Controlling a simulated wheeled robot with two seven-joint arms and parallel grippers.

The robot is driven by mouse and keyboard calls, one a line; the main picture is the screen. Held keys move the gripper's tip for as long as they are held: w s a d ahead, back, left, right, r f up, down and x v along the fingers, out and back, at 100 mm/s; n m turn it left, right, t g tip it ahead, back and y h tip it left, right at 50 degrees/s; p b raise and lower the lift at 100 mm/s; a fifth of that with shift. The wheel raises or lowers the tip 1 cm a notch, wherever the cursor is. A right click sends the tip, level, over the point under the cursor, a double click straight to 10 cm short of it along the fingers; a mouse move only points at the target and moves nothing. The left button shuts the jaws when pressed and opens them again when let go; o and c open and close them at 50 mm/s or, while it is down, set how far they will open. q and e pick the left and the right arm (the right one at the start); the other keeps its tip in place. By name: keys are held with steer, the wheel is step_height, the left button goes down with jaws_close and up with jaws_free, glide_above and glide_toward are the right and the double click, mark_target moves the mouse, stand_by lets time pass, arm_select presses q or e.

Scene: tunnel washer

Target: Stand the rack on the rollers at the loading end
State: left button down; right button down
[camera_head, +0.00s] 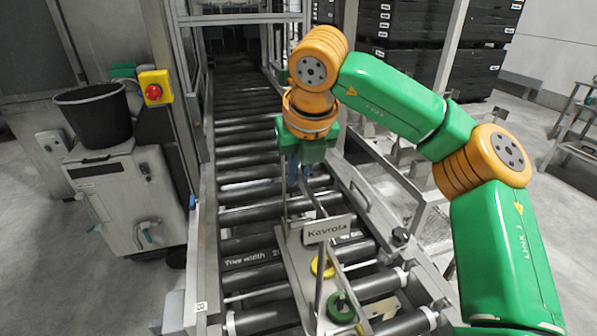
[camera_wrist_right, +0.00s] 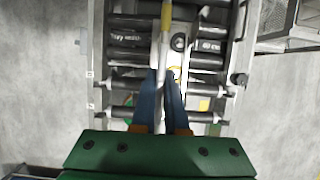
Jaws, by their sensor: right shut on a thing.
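The rack (camera_head: 294,262) is a pale narrow frame with a "Kavrola" plate (camera_head: 328,229), a yellow ring (camera_head: 322,267) and a green ring (camera_head: 341,306). It is over the rollers (camera_head: 243,217) at the near end of the conveyor; I cannot tell if its base touches them. My right gripper (camera_head: 305,184) is at the rack's far end, blue fingers down, shut on part of it. In the right wrist view the blue fingers (camera_wrist_right: 166,80) close around a pale bar of the rack (camera_wrist_right: 165,45). The exact grip is partly hidden. My left gripper is not in view.
Metal side rails (camera_head: 204,262) bound the rollers. A grey cabinet with a black bucket (camera_head: 95,115) stands at left, beside a yellow box with a red emergency button (camera_head: 154,92). Stacked black crates (camera_head: 405,55) stand behind at right, with a metal table (camera_head: 575,120) beyond.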

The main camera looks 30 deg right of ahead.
steer(key=shift+f, duration=0.15)
steer(key=c, duration=1.1)
jaws_free()
steer(key=shift+o, duration=1.2)
steer(key=shift+s+a, duration=0.15)
steer(key=shift+s, duration=0.05)
